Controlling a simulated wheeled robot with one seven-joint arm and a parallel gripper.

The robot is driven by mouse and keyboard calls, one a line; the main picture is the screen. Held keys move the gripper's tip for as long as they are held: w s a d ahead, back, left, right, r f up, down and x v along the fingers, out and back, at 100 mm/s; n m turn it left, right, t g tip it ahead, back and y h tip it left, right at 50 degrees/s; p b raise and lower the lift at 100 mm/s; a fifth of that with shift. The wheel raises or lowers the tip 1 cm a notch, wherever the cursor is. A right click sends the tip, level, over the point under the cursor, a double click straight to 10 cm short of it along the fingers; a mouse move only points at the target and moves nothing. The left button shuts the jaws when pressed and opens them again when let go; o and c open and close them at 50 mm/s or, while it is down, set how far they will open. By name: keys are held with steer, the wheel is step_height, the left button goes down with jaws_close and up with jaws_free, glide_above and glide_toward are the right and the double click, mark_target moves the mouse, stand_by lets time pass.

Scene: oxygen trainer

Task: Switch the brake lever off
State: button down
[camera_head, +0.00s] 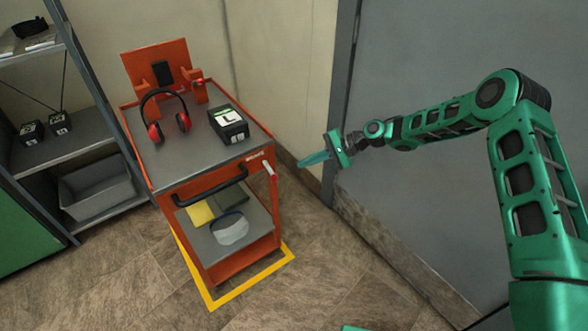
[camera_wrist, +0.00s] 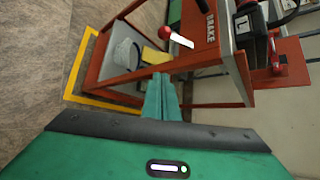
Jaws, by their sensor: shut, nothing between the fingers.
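The brake lever (camera_wrist: 181,41) is a short white bar with a red knob on one end. In the wrist view it sits beside the white BRAKE lettering (camera_wrist: 211,28) on the orange cart. In the head view the lever (camera_head: 272,172) shows small at the cart's right front corner. My gripper (camera_head: 303,161) is to the right of the lever in the head view, pointing left at the cart, apart from it. Its teal fingers (camera_wrist: 161,97) are closed together with nothing held. In the wrist view the lever is beyond the fingertips.
The orange cart (camera_head: 202,178) carries red-and-black ear defenders (camera_head: 164,117) and a black-and-white box (camera_head: 229,125). A black handle (camera_head: 211,188) crosses its front. Yellow floor tape (camera_head: 252,286) borders it. A grey shelf (camera_head: 67,147) stands left; a grey wall panel is behind my arm.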

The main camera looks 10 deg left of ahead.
mark_target(270, 170)
steer(key=s+a+f, duration=0.2)
steer(key=s+a, duration=0.2)
steer(key=a, duration=0.3)
steer(key=shift+s+f, duration=0.15)
steer(key=shift+s, duration=0.25)
steer(key=shift+w+d, duration=0.1)
stand_by(0.5)
